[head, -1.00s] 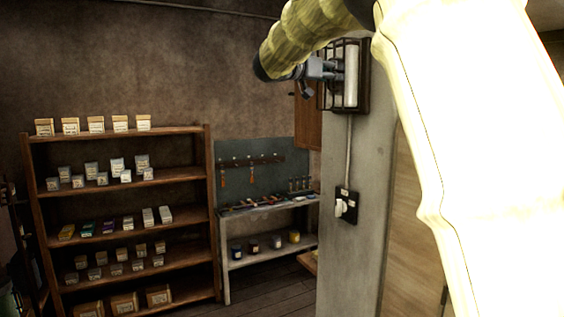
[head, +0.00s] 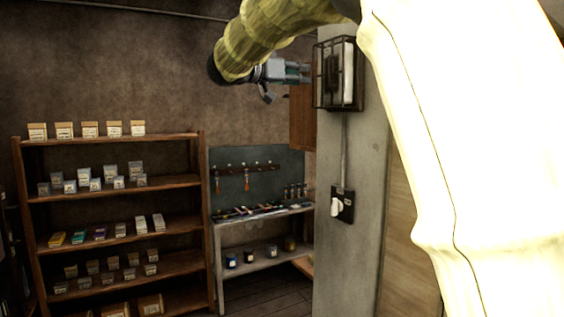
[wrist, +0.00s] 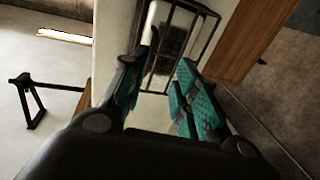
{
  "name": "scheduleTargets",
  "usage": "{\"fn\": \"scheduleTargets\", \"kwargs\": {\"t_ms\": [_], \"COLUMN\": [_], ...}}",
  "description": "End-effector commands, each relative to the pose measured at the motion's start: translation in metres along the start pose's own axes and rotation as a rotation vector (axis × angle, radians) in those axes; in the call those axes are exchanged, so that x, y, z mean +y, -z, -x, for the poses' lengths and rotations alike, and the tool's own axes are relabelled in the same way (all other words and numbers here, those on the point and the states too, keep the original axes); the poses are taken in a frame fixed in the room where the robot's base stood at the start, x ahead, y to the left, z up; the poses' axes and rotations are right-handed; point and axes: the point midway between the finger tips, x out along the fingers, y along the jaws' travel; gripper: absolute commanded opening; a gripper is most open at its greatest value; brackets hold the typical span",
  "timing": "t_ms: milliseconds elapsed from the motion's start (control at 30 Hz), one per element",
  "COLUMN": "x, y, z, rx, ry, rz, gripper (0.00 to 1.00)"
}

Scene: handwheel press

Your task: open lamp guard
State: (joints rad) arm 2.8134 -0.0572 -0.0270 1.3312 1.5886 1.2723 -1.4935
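The lamp guard (head: 319,76) is a dark wire cage around a pale lamp (head: 349,72), mounted high on the grey pillar. It looks closed over the lamp. In the wrist view the guard (wrist: 209,32) is ahead, at the top middle, with the pale lamp behind its bars. My gripper (head: 304,73) is just left of the guard in the head view, its fingers pointing at it. In the wrist view my gripper (wrist: 161,78) has its teal-padded fingers apart, with nothing clearly held between them. Whether a fingertip touches the guard cannot be told.
A black switch box (head: 342,205) with a white knob sits lower on the pillar (head: 365,250). A wooden cabinet (head: 302,118) is behind the guard. A shelf (head: 110,190) of boxes and a workbench (head: 262,214) stand further back. My pale arm covers the right side.

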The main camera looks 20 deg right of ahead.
Motion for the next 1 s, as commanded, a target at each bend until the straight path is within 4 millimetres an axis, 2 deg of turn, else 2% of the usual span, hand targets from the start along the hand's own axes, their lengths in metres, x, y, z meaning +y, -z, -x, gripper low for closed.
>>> {"fn": "scheduleTargets", "kwargs": {"t_ms": [33,1000], "x": [-0.004,-0.060], "y": [-0.009,-0.142], "z": [-0.002,-0.016], "rx": [0.002,0.062], "ry": [0.003,0.096], "rz": [0.009,0.117], "gripper": [0.30,0.30]}}
